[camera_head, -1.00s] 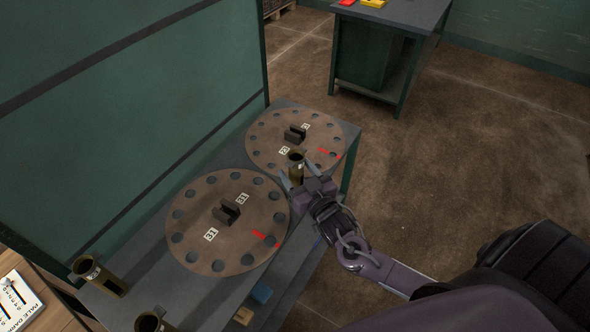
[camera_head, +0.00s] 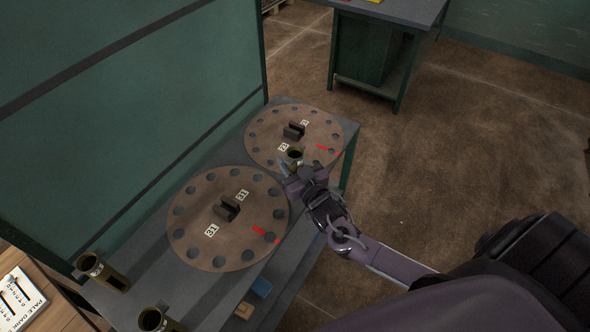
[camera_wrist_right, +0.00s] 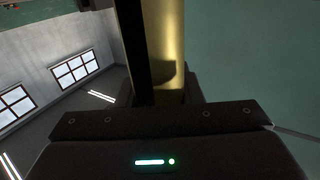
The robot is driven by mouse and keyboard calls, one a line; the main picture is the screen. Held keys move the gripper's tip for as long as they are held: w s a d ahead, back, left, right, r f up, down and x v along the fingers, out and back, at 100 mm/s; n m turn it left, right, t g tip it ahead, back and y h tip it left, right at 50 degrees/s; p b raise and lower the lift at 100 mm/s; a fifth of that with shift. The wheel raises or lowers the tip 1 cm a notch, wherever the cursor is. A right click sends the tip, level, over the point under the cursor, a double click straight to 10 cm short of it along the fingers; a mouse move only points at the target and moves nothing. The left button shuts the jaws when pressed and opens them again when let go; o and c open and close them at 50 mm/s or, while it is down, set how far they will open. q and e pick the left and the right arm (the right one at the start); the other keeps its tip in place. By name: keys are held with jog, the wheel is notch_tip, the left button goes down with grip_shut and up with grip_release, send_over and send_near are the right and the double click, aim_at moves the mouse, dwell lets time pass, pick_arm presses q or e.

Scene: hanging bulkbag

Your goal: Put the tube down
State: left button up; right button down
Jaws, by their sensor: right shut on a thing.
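A brass-olive tube (camera_head: 294,155) stands roughly upright in my right gripper (camera_head: 293,168), at the near edge of the far round disc (camera_head: 262,150). My right gripper is shut on it. In the right wrist view the tube (camera_wrist_right: 166,45) rises between the fingers, its wall shiny and yellowish. The tube's lower end is hidden by the gripper, so I cannot tell whether it touches the disc or the bench. My left gripper is not in view.
A nearer disc (camera_head: 190,225) with holes and a dark centre block lies on the grey bench (camera_head: 150,275). A green panel (camera_head: 130,110) borders the bench.

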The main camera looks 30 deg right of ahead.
notch_tip(320, 180, up, 20)
jog(key=b, duration=0.4)
jog(key=s+a+f+b, duration=0.2)
jog(key=s+a+f, duration=0.2)
jog(key=s+f, duration=0.3)
jog(key=s+a+f+b, duration=0.2)
jog(key=s+a+f, duration=0.2)
jog(key=s+f, duration=0.4)
jog(key=s, duration=0.3)
jog(key=shift+f, duration=0.2)
jog(key=shift+w+d, duration=0.1)
jog(key=shift+d, duration=0.05)
